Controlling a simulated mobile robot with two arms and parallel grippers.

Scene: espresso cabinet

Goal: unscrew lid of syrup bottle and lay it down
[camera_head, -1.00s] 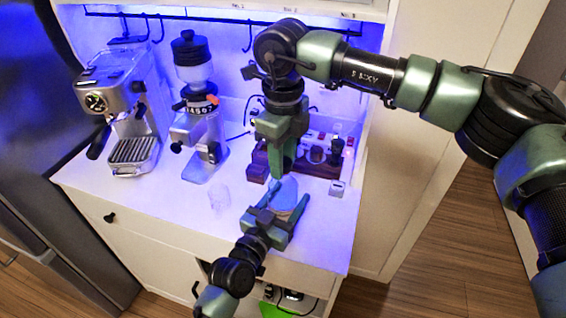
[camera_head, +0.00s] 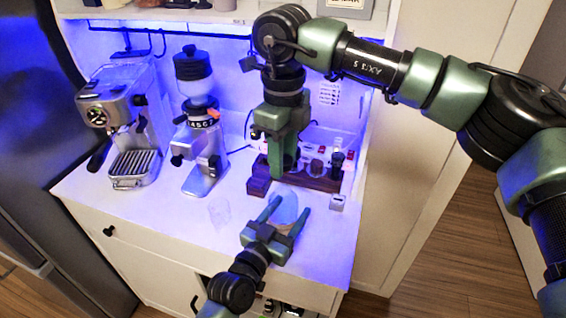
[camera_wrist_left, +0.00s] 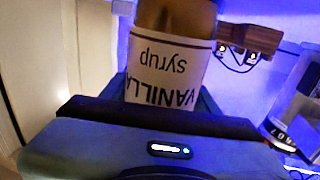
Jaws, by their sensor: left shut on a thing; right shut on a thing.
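The syrup bottle (camera_head: 284,208) stands upright near the counter's front right, between the fingers of my left gripper (camera_head: 287,211). In the left wrist view the amber bottle (camera_wrist_left: 165,70) has a white label reading "VANILLA syrup", upside down there. My left gripper is shut on it. My right gripper (camera_head: 283,174) points down just above and behind the bottle in the picture. It is shut on the lid, which its fingers hide. The bottle's mouth cannot be made out.
A wooden stand (camera_head: 322,181) with coffee tools is behind the grippers. A clear glass (camera_head: 219,211) stands left of the bottle. The grinder (camera_head: 199,150) and espresso machine (camera_head: 125,125) are further left. A small white block (camera_head: 338,202) is to the right. The front left counter is clear.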

